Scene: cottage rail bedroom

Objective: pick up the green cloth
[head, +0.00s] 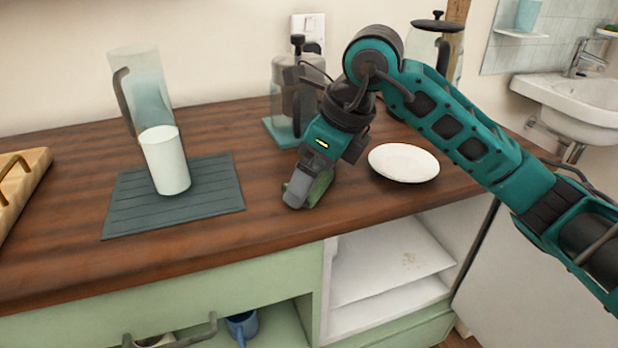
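The green cloth (321,187) shows as a small green patch at the gripper fingers, near the front edge of the wooden counter (260,235). Most of it is hidden behind the fingers. My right gripper (304,190) comes in from the right and points down, with its fingertips at or just above the counter top. The fingers overlap the cloth in the picture. I cannot tell whether they are closed on it or only beside it. My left gripper is not in view.
A white plate (404,162) lies right of the gripper. A white cup (165,162) stands on a dark mat (215,187) before a glass jug (148,88). A glass press (290,95) stands behind the gripper. A wooden rack (22,190) is at far left.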

